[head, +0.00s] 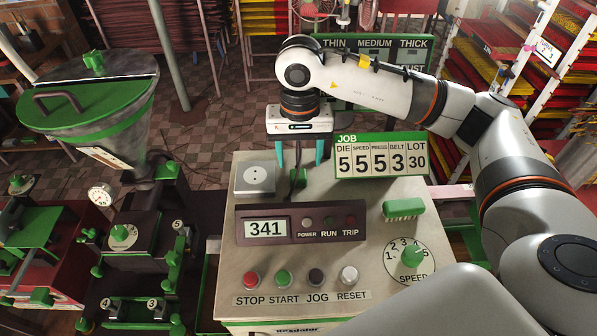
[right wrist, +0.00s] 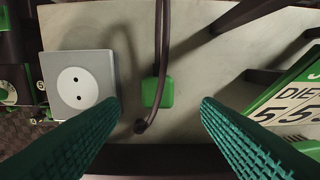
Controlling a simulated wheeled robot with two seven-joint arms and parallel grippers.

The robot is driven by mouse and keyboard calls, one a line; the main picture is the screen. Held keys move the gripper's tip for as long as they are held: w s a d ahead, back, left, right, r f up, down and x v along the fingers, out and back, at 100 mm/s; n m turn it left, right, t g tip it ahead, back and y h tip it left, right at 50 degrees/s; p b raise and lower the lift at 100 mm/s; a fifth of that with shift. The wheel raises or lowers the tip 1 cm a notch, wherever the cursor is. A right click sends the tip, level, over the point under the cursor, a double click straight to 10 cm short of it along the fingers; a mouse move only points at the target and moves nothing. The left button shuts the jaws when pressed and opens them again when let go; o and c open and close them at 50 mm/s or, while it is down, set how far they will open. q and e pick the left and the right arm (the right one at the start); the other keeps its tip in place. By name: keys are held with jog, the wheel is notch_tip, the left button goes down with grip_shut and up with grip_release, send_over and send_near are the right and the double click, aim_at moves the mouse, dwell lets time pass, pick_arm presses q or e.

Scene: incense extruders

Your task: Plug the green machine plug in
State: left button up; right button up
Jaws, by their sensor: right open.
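The green plug (head: 299,180) is on the pale top of the control box, with a dark cord running across it. It also shows in the right wrist view (right wrist: 151,93), near the middle between my fingers. The grey socket (head: 256,174) with two round holes is just left of the plug. It shows at the left in the right wrist view (right wrist: 59,92), with nothing in it. My right gripper (head: 300,162) is open, pointing down, with its teal fingers on either side of the plug and cord. I cannot tell the exact height gap. My left gripper is not in view.
The JOB sign (head: 381,155) stands close to the right of my gripper. The display panel (head: 280,228), a row of buttons and the speed dial (head: 409,256) are on the box's near side. A green-lidded hopper machine (head: 92,140) stands at the left.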

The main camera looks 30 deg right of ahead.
aim_at(298, 174)
jog(key=shift+f, duration=0.3)
notch_tip(298, 174, down, 4)
jog(key=p, duration=0.3)
jog(key=shift+w+f, duration=0.1)
jog(key=shift+f, duration=0.5)
jog(key=c, duration=1)
